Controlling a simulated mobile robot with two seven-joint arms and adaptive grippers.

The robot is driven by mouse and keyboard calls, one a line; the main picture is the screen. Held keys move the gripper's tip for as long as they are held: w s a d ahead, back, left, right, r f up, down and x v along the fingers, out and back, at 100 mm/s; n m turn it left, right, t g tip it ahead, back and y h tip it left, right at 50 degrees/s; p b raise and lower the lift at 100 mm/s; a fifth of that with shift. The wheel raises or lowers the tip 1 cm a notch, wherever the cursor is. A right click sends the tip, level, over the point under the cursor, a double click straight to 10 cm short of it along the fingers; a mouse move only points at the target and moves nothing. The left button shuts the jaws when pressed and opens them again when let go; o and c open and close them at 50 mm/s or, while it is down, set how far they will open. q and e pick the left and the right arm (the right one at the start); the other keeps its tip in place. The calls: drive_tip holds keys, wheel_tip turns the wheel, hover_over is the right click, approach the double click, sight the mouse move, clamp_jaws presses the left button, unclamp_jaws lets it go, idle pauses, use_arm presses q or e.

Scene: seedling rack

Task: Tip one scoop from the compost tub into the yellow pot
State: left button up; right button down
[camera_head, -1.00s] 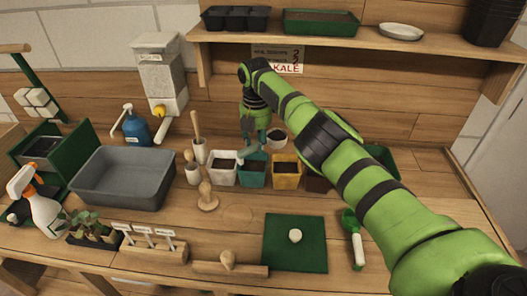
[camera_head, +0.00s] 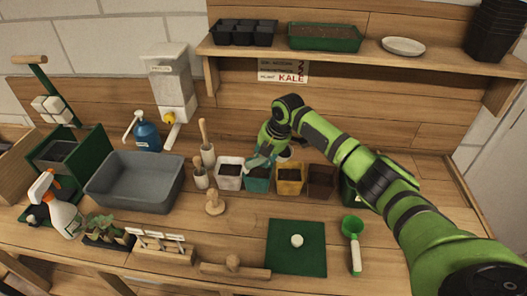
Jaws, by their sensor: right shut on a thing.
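The yellow pot (camera_head: 290,186) stands upright in the row of pots, with dark soil showing inside. The teal pot (camera_head: 257,184) stands just left of it. My right gripper (camera_head: 259,163) points down at the teal pot's rim and looks shut on it; its fingers partly hide the contact. A green scoop (camera_head: 353,232) with a white handle lies on the bench at the front right, apart from the gripper. A dark green container (camera_head: 349,193), perhaps the compost tub, is mostly hidden behind my right arm. My left gripper is not in view.
A white pot (camera_head: 229,181) and a brown pot (camera_head: 321,183) flank the row. A green mat (camera_head: 296,262) holds a small pale knob. A grey basin (camera_head: 135,198) and wooden tools stand left. The shelf (camera_head: 350,57) hangs above the arm.

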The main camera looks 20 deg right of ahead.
drive_tip(key=shift+s+d+t, duration=0.1)
drive_tip(key=shift+d+t, duration=0.05)
drive_tip(key=shift+t, duration=0.35)
drive_tip(key=shift+s+d+r+m+t+y+b, duration=0.25)
drive_tip(key=shift+s+r+m+t+y+b, duration=0.15)
drive_tip(key=shift+t+b, duration=1.65)
drive_tip(key=shift+s+d+r+m+t+y+b, duration=0.35)
drive_tip(key=shift+t+b, duration=0.85)
drive_tip(key=shift+b, duration=1.7)
drive_tip(key=shift+s+d+r+m+t+y+b, duration=0.15)
drive_tip(key=shift+r+m+t+y+b, duration=0.35)
drive_tip(key=shift+t+b, duration=1.55)
drive_tip(key=shift+f+g+b, duration=0.2)
drive_tip(key=shift+g+b, duration=0.15)
drive_tip(key=shift+g, duration=0.05)
